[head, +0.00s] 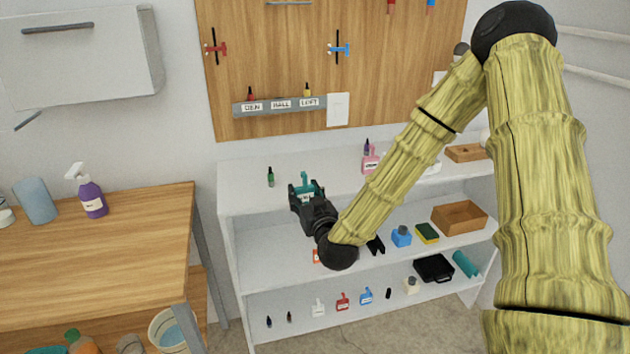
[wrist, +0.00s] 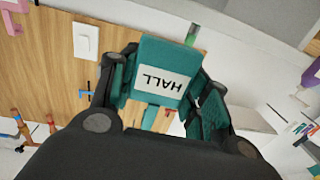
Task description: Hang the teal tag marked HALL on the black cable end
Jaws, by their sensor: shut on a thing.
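The teal tag (wrist: 161,57) with a white label marked HALL is between the fingers of my gripper (wrist: 163,88) in the wrist view; the word reads upside down there. In the head view the tag (head: 303,181) shows small at the tip of my gripper (head: 305,196), in front of the white shelf unit's top. My gripper is shut on the tag. Two thin black upright pieces show on the wooden wall board, one with a red crosspiece (head: 214,48) and one with a blue crosspiece (head: 339,48). I cannot tell whether either is the black cable end.
A grey rail (head: 270,107) on the board carries labels DEN, HALL and LOFT. A green bottle (head: 270,178) stands on the shelf unit (head: 236,196), left of my gripper. A pink bottle (head: 371,160) stands on the right. A wooden table (head: 90,250) is at the left.

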